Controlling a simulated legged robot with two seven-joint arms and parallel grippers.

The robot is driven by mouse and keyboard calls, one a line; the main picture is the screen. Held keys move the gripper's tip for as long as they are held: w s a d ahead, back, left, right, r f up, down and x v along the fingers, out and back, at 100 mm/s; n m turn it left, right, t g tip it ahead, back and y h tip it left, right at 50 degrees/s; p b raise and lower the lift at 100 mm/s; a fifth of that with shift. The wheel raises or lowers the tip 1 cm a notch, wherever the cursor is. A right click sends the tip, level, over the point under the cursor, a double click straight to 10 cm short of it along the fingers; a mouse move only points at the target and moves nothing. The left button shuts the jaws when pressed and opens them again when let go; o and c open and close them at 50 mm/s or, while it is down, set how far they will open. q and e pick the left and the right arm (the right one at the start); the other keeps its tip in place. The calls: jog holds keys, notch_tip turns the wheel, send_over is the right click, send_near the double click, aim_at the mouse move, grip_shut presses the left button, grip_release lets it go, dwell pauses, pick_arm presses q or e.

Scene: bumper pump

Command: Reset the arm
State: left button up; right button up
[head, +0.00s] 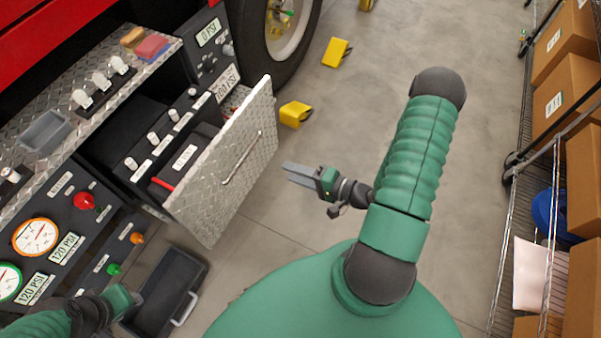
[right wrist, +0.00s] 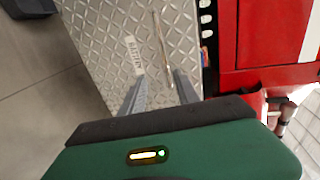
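My right arm is bent in the middle of the head view, and its gripper (head: 300,174) points left toward an open drawer with a diamond-plate front (head: 228,165). The gripper is apart from the drawer's handle (head: 242,158). In the right wrist view the two grey fingers (right wrist: 158,88) are spread with nothing between them. The drawer front (right wrist: 110,45) shows beyond them, with its long handle and a small label. My left gripper (head: 128,300) is at the bottom left, partly cut off, near a dark open bin; its fingers are not clear.
A dark bin (head: 165,290) lies low at left. A panel with gauges (head: 36,237) and knobs is beside it. Yellow wheel chocks (head: 295,113) lie on the floor near the tyre (head: 262,45). Shelves with cardboard boxes (head: 566,90) line the right. Floor between is clear.

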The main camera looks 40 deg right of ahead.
jog(key=shift+v, duration=1.1)
